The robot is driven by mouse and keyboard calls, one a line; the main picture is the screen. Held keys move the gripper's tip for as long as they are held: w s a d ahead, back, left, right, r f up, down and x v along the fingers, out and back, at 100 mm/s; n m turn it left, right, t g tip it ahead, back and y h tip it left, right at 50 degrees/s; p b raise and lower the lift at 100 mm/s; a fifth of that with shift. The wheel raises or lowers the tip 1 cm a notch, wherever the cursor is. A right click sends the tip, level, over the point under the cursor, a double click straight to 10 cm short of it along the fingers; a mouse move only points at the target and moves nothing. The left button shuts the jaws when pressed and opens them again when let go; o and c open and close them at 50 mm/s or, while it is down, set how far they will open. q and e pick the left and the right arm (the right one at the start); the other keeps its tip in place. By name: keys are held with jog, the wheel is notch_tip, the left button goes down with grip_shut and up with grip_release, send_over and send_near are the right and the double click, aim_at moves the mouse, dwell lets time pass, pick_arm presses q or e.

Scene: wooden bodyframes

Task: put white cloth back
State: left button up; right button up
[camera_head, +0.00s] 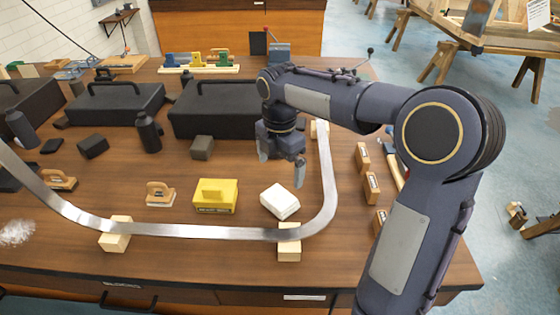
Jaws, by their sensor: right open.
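A white, folded, block-like thing (280,201), which looks like the white cloth, lies on the wooden table (185,265) inside the bend of a curved metal strip. My right gripper (282,168) hangs above and just behind it, fingers pointing down. The fingers are apart with nothing seen between them, and they do not appear to touch the white thing. My left gripper is not in view.
The metal strip (200,231) curves around the front and right, resting on wooden blocks (289,243). A yellow block (215,195) lies left of the white thing. Wood-handled brushes (372,188) line the right. Black cases (215,108) stand behind.

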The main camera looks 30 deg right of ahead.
jog(key=s+a+f+m+t+y, duration=0.1)
jog(key=s+a+m+t+y, duration=0.1)
jog(key=s+m, duration=0.9)
jog(key=s+a+f+m+t+y, duration=0.1)
jog(key=s+a+m+t, duration=0.2)
jog(key=s+m, duration=0.8)
jog(key=shift+a+f+t+y, duration=0.3)
jog(key=shift+a+y, duration=0.1)
jog(key=shift+a, duration=0.75)
jog(key=shift+s, duration=0.1)
